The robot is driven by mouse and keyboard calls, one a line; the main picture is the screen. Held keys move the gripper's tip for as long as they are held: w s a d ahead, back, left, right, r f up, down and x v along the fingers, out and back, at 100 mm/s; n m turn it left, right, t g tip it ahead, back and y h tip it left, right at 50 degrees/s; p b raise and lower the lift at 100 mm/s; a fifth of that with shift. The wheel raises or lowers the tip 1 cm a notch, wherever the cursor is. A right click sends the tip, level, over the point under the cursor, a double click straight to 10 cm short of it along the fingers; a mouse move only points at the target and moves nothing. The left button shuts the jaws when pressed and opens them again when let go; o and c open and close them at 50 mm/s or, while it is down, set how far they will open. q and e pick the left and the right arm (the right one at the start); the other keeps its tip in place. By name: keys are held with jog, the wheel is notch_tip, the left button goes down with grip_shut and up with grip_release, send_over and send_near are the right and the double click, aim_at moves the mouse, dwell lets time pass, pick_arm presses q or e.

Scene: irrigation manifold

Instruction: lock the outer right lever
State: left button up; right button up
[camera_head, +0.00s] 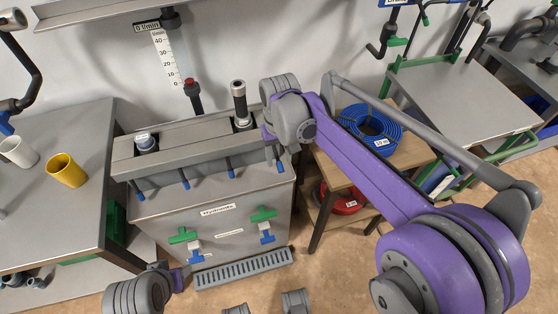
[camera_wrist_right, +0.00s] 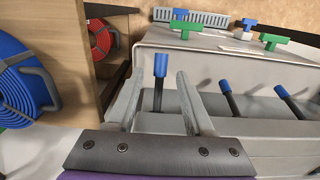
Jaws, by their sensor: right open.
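The outer right lever (camera_head: 280,166) is a dark rod with a blue tip at the right end of the grey manifold's (camera_head: 205,160) front. It also shows in the right wrist view (camera_wrist_right: 160,66), between my two fingers in the picture; I cannot tell whether they touch it. My right gripper (camera_wrist_right: 160,78) is open, its fingers spread either side of the lever. In the head view the right gripper (camera_head: 269,133) is above the manifold's right end, its fingers mostly hidden. Part of my left gripper (camera_head: 180,278) shows low at the left; its fingers are unclear.
Several more blue-tipped levers (camera_head: 231,174) line the manifold's front, the nearest close beside my right gripper. Green-and-blue valves (camera_head: 264,215) sit on the cabinet below. A wooden shelf (camera_head: 350,170) with a blue hose coil (camera_head: 370,128) stands close on the right.

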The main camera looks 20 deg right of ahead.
jog(key=shift+f, duration=0.85)
grip_shut()
dwell(0.8)
